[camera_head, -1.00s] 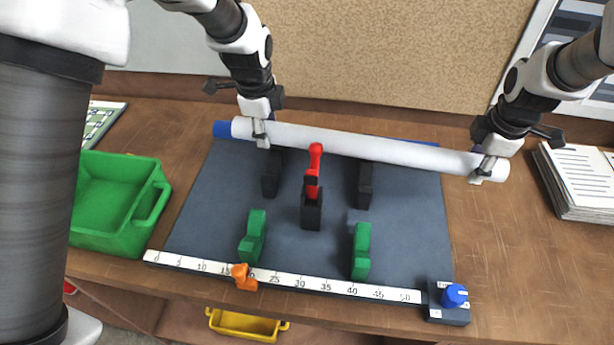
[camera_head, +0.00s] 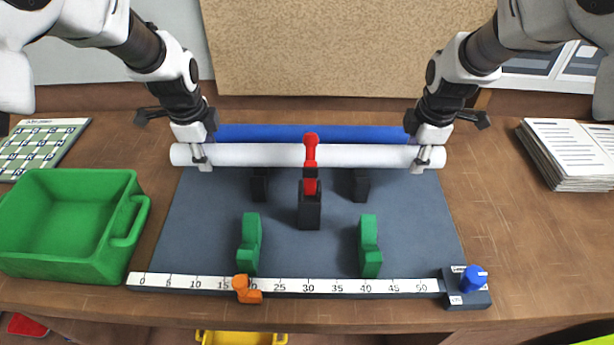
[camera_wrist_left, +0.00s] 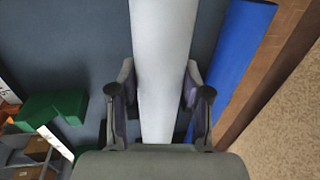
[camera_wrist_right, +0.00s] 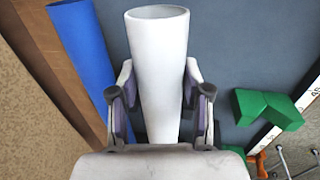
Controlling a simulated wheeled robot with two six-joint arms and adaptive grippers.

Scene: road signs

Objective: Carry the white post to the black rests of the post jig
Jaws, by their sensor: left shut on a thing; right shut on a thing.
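The white post (camera_head: 255,154) is a long tube lying left to right across the back of the post jig (camera_head: 215,220), in front of a blue post (camera_head: 350,133). My left gripper (camera_head: 202,160) is shut on the post near its left end; the jaws flank it in the left wrist view (camera_wrist_left: 158,95). My right gripper (camera_head: 427,160) is shut on it near its right end, and its open tube end shows in the right wrist view (camera_wrist_right: 158,13). The black rests (camera_head: 259,186) and (camera_head: 360,186) stand just in front of the post. Whether the post touches the jig is unclear.
A black clamp with a red handle (camera_head: 310,185) stands between the rests, its handle overlapping the post in view. Green blocks (camera_head: 250,245) and (camera_head: 369,247) stand nearer the front ruler. A green bin (camera_head: 65,225) is left; papers (camera_head: 575,155) lie right.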

